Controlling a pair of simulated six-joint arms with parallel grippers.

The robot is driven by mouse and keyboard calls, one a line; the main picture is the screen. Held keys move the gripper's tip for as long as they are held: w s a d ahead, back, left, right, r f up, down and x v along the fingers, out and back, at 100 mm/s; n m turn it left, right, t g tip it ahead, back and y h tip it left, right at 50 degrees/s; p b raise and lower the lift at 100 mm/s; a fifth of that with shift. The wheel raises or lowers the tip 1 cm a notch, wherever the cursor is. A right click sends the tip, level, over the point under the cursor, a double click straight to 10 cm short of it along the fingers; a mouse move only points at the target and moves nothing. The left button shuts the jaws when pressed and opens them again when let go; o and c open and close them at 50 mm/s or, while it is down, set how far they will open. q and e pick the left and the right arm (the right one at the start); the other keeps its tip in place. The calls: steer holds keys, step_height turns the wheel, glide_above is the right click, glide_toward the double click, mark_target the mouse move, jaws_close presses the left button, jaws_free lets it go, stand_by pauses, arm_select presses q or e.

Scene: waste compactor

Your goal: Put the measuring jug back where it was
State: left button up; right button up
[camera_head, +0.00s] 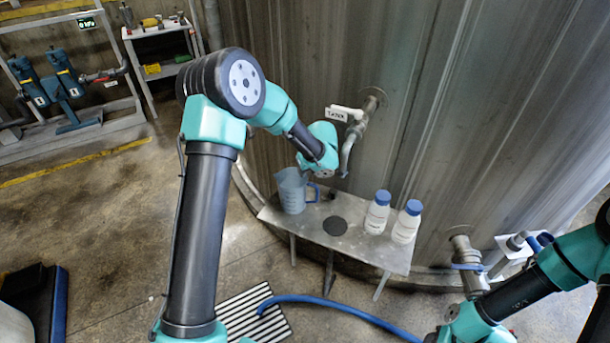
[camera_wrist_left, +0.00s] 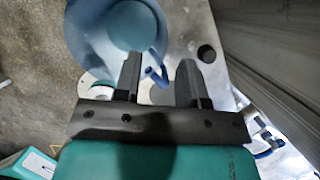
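The measuring jug (camera_head: 291,192) is translucent blue and appears to stand upright at the left end of the metal shelf (camera_head: 358,252). Its handle faces right. In the left wrist view I look down into the jug (camera_wrist_left: 118,28). My left gripper (camera_head: 311,175) is at the handle side of the jug. Its two dark fingers (camera_wrist_left: 158,77) are apart, with the end of the blue handle (camera_wrist_left: 156,73) seen between them. I cannot tell whether they touch it. A dark round disc (camera_head: 335,226) lies on the shelf right of the jug. My right gripper is out of view.
Two white bottles with blue caps (camera_head: 377,212) (camera_head: 405,222) stand on the right part of the shelf. A tap pipe (camera_head: 352,140) with a tag sticks out of the tank above. A small black object (camera_head: 332,194) lies behind the disc. A blue hose (camera_head: 335,303) runs below.

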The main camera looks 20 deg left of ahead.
arm_select(q)
steer(key=v, duration=0.6)
stand_by(0.5)
steer(key=s+d+f+n+g+h, duration=0.1)
steer(key=s+d+f+n+h, duration=0.2)
steer(key=s+f+n, duration=0.5)
steer(key=s+d+f+n+g+h, duration=0.25)
steer(key=s+f, duration=0.35)
steer(key=f, duration=0.3)
steer(key=s+f+n+t+h, duration=0.1)
steer(key=s+f+n, duration=0.3)
steer(key=s+n, duration=0.4)
steer(key=s+f+n+t+h, duration=0.1)
steer(key=s+f+n, duration=0.3)
steer(key=s+n, duration=0.4)
steer(key=shift+n, duration=0.55)
steer(key=shift+s, duration=0.1)
